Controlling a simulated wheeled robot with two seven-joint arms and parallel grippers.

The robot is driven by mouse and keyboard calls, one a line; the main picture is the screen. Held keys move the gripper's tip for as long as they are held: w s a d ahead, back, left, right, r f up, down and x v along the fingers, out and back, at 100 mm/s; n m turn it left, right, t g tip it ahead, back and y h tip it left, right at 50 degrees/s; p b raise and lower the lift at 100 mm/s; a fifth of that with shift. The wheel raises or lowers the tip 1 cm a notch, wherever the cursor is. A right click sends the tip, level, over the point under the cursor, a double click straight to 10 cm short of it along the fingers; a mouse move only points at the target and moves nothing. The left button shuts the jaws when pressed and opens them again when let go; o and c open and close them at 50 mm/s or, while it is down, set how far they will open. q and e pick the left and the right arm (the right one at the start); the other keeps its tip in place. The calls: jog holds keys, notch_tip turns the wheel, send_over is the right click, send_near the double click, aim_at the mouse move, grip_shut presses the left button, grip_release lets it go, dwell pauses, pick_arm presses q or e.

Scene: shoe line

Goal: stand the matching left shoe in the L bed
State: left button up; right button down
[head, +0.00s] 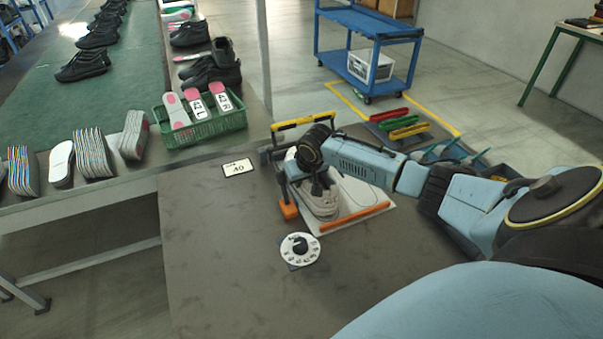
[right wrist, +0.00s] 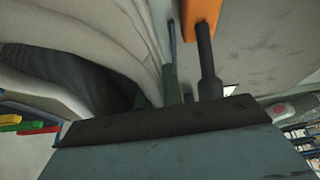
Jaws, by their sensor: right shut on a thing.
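A light grey-beige shoe (head: 318,200) is at the left side of a white board with beds (head: 362,196), partly under my right arm. It fills the left of the right wrist view (right wrist: 85,40), its dark opening facing the camera. Whether the sole rests on the board is hidden. An orange bar lies along the board's front edge. No L mark is readable. My left gripper is not in view.
A card reading 40 (head: 238,168) and a round white dial (head: 300,248) lie on the dark table (head: 215,250). A green basket of insoles (head: 205,128) stands at the back left near black shoes. The table's front left is clear.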

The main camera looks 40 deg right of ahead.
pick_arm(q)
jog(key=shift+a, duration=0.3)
pick_arm(e)
jog(key=c, duration=1.5)
grip_release()
jog(key=shift+f, duration=0.1)
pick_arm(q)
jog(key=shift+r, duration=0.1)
